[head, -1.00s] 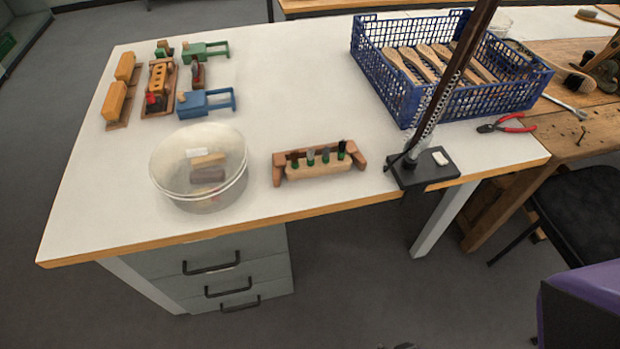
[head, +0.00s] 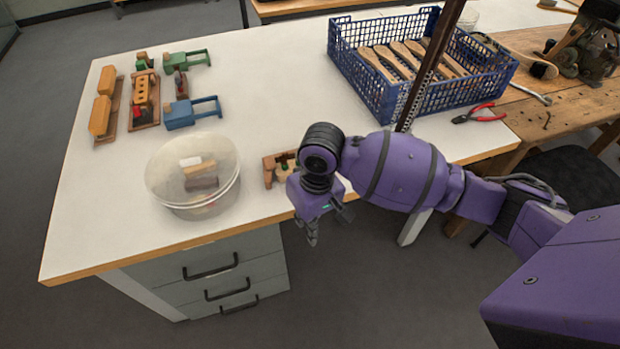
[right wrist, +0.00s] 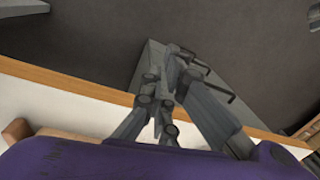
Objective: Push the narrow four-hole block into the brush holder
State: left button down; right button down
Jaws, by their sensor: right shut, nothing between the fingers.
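A wooden holder (head: 269,174) with a reddish end piece sits near the table's front edge in the head view. A pale block (head: 286,172) shows in it, mostly hidden behind my right arm, so its holes and fit cannot be told. My right gripper (head: 313,238) points down just beyond the front edge, shut and empty, apart from the holder. Its fingers also show in the right wrist view (right wrist: 178,75), over the edge and grey drawers. My left gripper is out of view.
A clear round tub (head: 193,205) with small blocks stands left of the holder. A blue crate (head: 375,98) of wooden brushes and a dark upright post (head: 436,62) are at right. Red-handled pliers (head: 480,113) lie beyond. The middle of the table is clear.

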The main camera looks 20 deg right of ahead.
jog(key=w+d+r+m+h, duration=0.15)
jog(key=w+d+r, duration=0.25)
jog(key=w+r, duration=0.5)
jog(key=shift+m, duration=0.45)
notch_tip(320, 180, down, 10)
jog(key=shift+s+d+b, duration=0.15)
jog(key=shift+b, duration=0.45)
jog(key=w, duration=0.3)
jog(key=shift+w+r, duration=0.3)
jog(key=shift+w, duration=0.3)
jog(key=shift+w+r, duration=0.15)
jog(key=shift+w, duration=1.2)
